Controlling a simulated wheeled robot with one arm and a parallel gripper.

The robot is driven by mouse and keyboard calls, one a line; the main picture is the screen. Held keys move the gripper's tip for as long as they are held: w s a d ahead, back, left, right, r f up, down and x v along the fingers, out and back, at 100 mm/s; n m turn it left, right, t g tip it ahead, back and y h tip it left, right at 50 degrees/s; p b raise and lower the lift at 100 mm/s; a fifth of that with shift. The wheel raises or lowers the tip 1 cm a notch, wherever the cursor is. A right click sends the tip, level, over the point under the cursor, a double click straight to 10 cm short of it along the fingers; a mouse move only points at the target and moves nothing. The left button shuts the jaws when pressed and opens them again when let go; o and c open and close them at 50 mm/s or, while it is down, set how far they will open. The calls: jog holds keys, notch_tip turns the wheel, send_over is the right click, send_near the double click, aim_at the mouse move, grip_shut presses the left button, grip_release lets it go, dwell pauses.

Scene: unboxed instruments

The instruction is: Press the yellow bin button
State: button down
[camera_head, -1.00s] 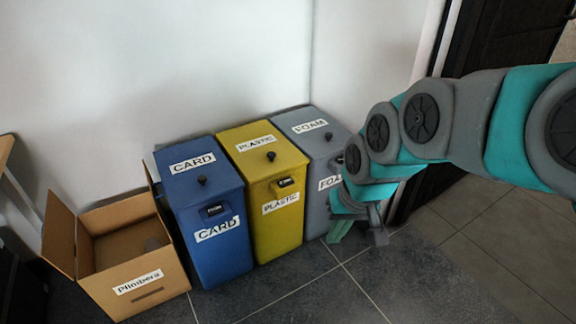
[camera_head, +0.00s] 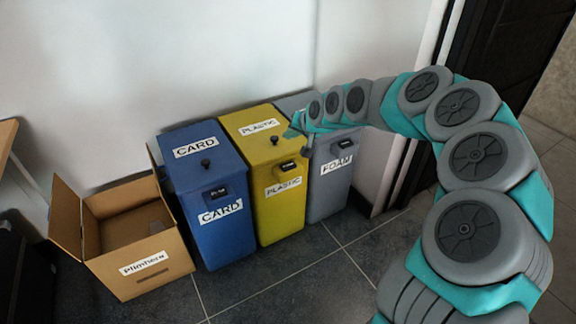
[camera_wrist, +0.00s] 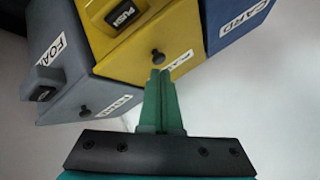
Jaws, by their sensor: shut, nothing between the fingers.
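The yellow bin (camera_head: 279,213), labelled PLASTIC, stands between the blue and grey bins. A black push button (camera_head: 288,166) is on its upper front; in the wrist view the button (camera_wrist: 122,16) is marked PUSH. A round black knob (camera_head: 274,139) sits on its lid, and the knob also shows in the wrist view (camera_wrist: 157,57). My gripper (camera_head: 292,133) is over the lids, at the right side of the yellow bin. In the wrist view its green fingers (camera_wrist: 160,76) are together and empty, their tips close to the knob in the picture. Contact cannot be told.
The blue CARD bin (camera_head: 217,241) stands left and the grey FOAM bin (camera_head: 328,186) right, both touching or very near the yellow bin. An open cardboard box (camera_head: 128,285) is at far left. A white wall (camera_head: 220,60) is behind. Dark tiled floor (camera_head: 300,275) in front is clear.

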aim_at(290, 168)
jog(key=shift+f, duration=0.1)
jog(key=shift+f+b, duration=1.3)
jog(key=shift+f, duration=3)
jog(key=shift+f, duration=0.4)
